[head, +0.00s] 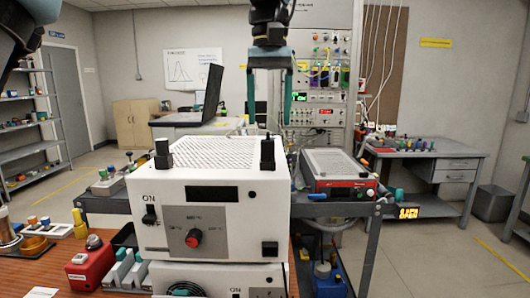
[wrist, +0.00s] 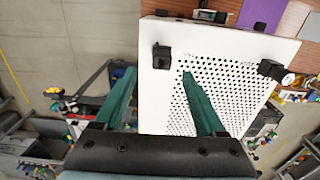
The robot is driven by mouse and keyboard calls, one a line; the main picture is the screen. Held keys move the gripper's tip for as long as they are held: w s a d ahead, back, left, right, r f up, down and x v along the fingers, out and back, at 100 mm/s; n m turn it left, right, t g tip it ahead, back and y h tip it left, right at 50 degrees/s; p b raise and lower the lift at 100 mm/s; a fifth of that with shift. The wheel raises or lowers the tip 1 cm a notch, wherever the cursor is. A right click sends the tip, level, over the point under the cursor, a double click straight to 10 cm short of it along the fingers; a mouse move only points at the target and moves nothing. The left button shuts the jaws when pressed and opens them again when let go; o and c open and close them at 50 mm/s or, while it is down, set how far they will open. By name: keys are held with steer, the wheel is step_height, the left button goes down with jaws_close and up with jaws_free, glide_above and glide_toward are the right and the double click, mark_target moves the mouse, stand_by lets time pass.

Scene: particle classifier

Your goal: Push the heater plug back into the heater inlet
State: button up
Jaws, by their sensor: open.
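The heater is a white box (head: 208,225) with a perforated top, a dark display and a red knob. A black plug-like block (head: 267,152) stands upright at the right of its top; in the wrist view it (wrist: 161,55) shows just beyond my fingertips. A second black block (head: 163,153) stands at the top's left, and shows at the right in the wrist view (wrist: 270,68). I cannot tell which is the heater plug or inlet. My gripper (head: 270,122) is open and empty, pointing down above the right block, with a gap between; its green fingers also show in the wrist view (wrist: 158,74).
A red-and-white instrument (head: 336,172) sits on the bench to the right. A dark laptop (head: 208,94) stands behind. A red box (head: 90,264) and small parts are at lower left.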

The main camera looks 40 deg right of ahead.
mark_target(268, 140)
steer(key=shift+a+f+p, duration=0.2)
steer(key=shift+f+p, duration=0.55)
steer(key=shift+f, duration=2.65)
steer(key=shift+c, duration=0.4)
jaws_close()
